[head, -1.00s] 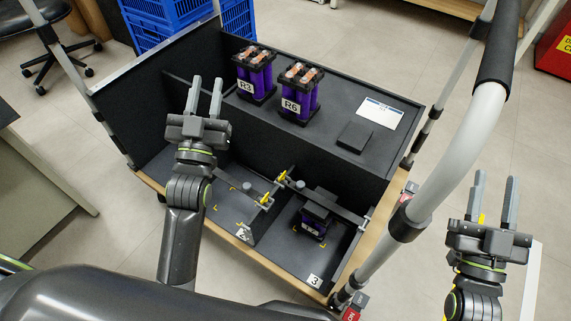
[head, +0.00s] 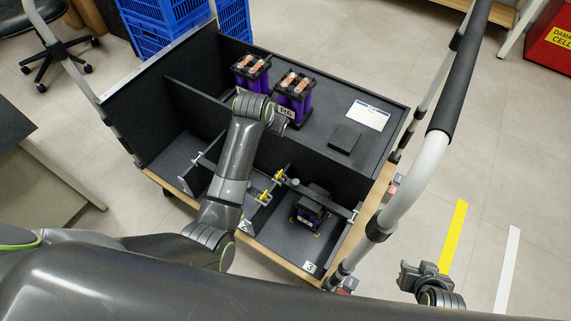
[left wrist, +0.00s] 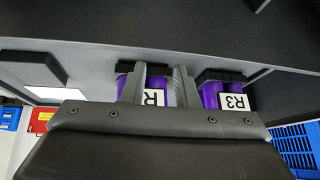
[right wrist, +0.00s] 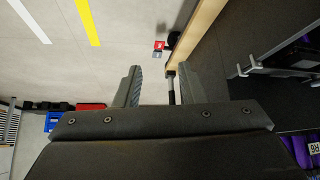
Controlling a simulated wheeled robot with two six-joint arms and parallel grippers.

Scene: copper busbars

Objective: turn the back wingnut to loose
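Two yellow wingnuts sit on the grey bars in the front bays of the black box: the back wingnut (head: 279,174) and the front wingnut (head: 265,196). Both are small here, and I cannot tell how tight they are. My left gripper (left wrist: 161,72) is above the box, near the R6 module (head: 293,97) and apart from the wingnuts. Its fingers stand apart in the left wrist view with nothing gripped; in the head view my forearm and hand hide them. My right gripper (right wrist: 160,72) is open and empty, outside the box at the right.
A dark module (head: 312,206) sits in bay 3. The cart's handle (head: 416,185) rises between the box and my right gripper. Blue crates (head: 168,36) stand behind.

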